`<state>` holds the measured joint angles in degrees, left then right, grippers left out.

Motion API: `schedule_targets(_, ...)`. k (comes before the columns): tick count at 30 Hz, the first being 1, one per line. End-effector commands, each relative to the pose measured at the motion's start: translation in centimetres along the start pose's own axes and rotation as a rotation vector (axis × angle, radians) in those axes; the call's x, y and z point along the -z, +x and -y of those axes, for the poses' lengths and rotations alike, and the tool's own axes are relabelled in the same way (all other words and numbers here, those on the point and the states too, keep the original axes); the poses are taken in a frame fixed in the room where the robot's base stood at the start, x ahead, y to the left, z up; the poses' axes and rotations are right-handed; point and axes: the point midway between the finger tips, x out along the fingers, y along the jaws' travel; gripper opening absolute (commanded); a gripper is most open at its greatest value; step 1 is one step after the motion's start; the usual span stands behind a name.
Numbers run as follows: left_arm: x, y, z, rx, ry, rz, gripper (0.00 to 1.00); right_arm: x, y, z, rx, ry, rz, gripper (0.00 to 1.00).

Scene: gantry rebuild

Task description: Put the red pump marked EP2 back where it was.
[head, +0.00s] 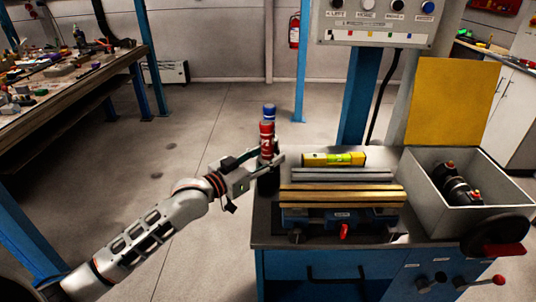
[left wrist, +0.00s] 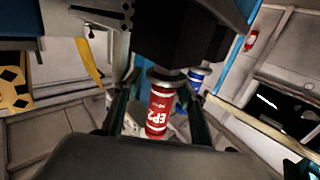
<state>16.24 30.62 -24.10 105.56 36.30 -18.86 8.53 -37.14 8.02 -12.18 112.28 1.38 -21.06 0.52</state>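The red pump (head: 266,138) stands upright at the left edge of the workbench in the head view. In the left wrist view the red pump (left wrist: 160,105) shows its EP2 mark upside down. My left gripper (head: 268,161) is at its lower part, with one finger on each side (left wrist: 160,92). Whether both fingers press on it is not clear. A dark block (left wrist: 182,35) lies beyond the pump's grey end; in the head view a dark round body (head: 268,184) is below the gripper. Whether the pump rests on it is hidden. My right gripper is not in view.
A blue pump (head: 269,111) is just behind the red one, also in the wrist view (left wrist: 197,77). A vise with metal bars (head: 340,196) and a yellow level (head: 335,159) is to the right. A grey bin (head: 501,191) holds a black part (head: 456,190). Floor at left is open.

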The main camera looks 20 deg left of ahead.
Motion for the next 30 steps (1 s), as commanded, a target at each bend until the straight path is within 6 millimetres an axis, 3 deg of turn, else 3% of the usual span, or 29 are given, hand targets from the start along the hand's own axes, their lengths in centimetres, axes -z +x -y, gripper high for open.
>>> schedule_targets(6, -0.1, 0.0, 0.0, 0.0, -0.001, 0.002, 0.4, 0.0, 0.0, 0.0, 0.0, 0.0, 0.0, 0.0)
schedule_targets(11, 1.3, 0.0, 0.0, 0.0, -0.001, -0.002, 0.4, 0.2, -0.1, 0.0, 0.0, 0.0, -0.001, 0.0)
schedule_targets(24, 1.1, -8.7, 0.0, 0.0, 0.001, 0.002, 0.4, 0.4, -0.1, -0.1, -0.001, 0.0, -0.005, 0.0)
schedule_targets(30, 1.2, -11.1, 0.0, 0.0, -0.002, -0.001, 0.4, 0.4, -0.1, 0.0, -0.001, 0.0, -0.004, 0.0)
